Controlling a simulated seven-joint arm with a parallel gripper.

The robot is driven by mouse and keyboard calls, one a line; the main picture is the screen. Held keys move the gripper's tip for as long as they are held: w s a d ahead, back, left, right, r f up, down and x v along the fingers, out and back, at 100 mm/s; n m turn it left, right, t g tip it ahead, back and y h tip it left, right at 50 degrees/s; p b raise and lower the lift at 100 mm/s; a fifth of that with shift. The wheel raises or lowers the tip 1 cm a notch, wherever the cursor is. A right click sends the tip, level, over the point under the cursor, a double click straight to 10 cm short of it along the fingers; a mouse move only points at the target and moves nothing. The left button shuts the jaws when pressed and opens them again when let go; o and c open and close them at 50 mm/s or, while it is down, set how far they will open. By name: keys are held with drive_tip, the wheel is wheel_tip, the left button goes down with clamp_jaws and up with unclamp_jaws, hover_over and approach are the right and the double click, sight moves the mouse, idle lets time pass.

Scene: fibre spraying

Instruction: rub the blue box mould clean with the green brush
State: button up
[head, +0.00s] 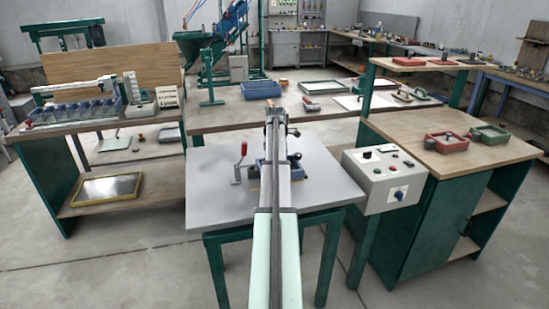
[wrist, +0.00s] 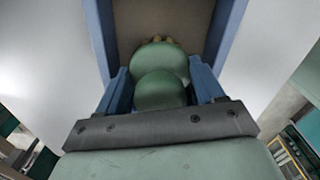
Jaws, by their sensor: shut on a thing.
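The blue box mould (head: 262,169) sits on the grey-topped table, largely covered by my arm in the head view. In the wrist view the blue walls of the mould (wrist: 228,32) rise on both sides of its brownish inner floor. My gripper (wrist: 161,76) is shut on the green brush (wrist: 160,92), whose rounded green body shows between the fingers. The brush is over the inside of the mould, between its side walls. Pale bristle tips show at its far end; I cannot tell whether they touch the floor.
A red-handled clamp (head: 241,163) stands left of the mould on the grey table (head: 215,205). A control box (head: 385,178) is at the table's right. Red (head: 445,142) and green (head: 489,134) frames lie on the right-hand bench. The grey table's front left is clear.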

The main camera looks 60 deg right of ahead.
drive_tip(key=shift+s+d, duration=1.2)
drive_tip(key=shift+w+a, duration=1.2)
drive_tip(key=shift+a, duration=0.05)
drive_tip(key=shift+w+a+r, duration=0.1)
drive_tip(key=shift+w+a, duration=0.05)
drive_tip(key=shift+w, duration=0.05)
drive_tip(key=shift+r, duration=3.95)
